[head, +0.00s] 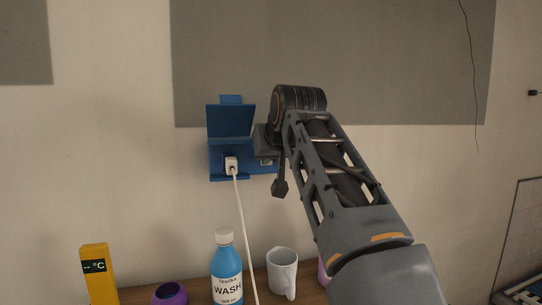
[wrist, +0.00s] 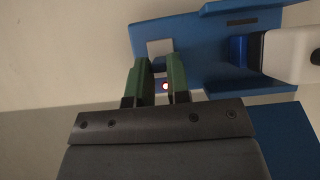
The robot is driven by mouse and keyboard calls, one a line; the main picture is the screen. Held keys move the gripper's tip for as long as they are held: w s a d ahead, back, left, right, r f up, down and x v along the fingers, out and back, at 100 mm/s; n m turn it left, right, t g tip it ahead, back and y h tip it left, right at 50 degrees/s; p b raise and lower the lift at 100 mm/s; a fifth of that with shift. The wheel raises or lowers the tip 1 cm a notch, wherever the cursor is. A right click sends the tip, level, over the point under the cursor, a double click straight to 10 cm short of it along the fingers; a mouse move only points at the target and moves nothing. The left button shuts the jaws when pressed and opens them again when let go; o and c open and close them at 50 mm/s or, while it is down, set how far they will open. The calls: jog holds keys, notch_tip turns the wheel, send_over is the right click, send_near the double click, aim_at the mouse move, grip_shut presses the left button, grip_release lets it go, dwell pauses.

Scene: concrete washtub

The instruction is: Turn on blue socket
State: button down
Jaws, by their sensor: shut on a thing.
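The blue socket (head: 213,160) is mounted on the wall, with its lid (head: 230,120) raised. A white plug (head: 231,165) with a white cable sits in it. My gripper (wrist: 159,68) is at the right part of the socket in the head view, where my arm partly hides it. In the wrist view its two green fingers stand on either side of a small pale grey switch piece (wrist: 160,47) on the blue housing. They are shut on that piece. A small red light (wrist: 165,86) shows between the fingers. The white plug (wrist: 290,50) is to the right in the wrist view.
Below, a wooden shelf (head: 200,297) holds a yellow thermometer (head: 97,275), a purple round object (head: 169,294), a blue wash bottle (head: 226,268) and a white mug (head: 282,272). The white cable (head: 244,220) hangs down past the bottle.

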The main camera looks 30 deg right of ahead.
jog(key=shift+r+g, duration=0.1)
jog(key=shift+g, duration=0.3)
jog(key=c, duration=1.1)
grip_release()
jog(key=v, duration=1.3)
jog(key=shift+s+r, duration=0.25)
jog(key=shift+s, duration=0.05)
